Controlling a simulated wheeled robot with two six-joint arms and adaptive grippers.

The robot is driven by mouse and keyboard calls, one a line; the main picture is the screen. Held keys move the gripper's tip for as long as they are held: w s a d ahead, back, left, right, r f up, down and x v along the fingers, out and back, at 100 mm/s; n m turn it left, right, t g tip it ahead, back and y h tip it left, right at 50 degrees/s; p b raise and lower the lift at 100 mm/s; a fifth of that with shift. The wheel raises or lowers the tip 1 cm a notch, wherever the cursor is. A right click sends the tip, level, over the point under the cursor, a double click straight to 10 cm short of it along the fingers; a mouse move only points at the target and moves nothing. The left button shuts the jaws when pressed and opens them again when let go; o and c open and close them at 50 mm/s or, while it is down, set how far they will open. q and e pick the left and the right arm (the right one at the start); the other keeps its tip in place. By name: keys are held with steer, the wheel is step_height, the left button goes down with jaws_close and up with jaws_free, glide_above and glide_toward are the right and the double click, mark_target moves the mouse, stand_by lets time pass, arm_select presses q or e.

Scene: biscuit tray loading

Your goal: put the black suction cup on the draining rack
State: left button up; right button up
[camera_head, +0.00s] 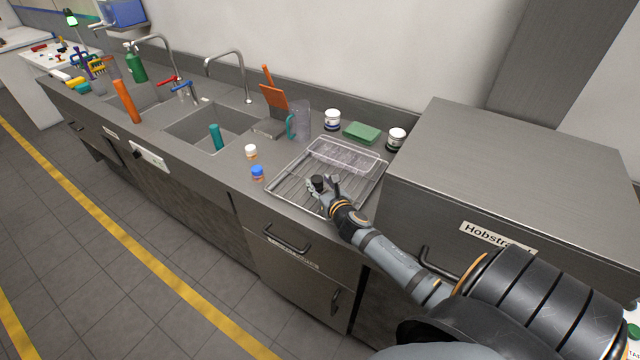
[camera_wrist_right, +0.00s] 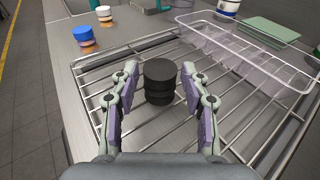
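The black suction cup (camera_wrist_right: 160,82) stands upright on the wire draining rack (camera_wrist_right: 105,62), near its front edge. In the head view the small dark cup (camera_head: 318,182) shows at the rack's (camera_head: 290,176) front part. My right gripper (camera_wrist_right: 158,76) is open, with one finger on each side of the cup and a visible gap on both sides. The right gripper (camera_head: 324,186) also shows over the rack in the head view. The cup's underside contact with the bars is partly hard to see. My left gripper is not in view.
A clear ribbed tray (camera_head: 345,157) lies on the back of the rack. A green pad (camera_head: 362,133) and lidded jars are behind. A large steel box (camera_head: 500,170) stands to the right.

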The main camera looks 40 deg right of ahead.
steer(key=shift+o, duration=0.3)
steer(key=shift+r, duration=0.1)
steer(key=b+v, duration=0.1)
steer(key=v, duration=1.1)
steer(key=shift+r, duration=0.1)
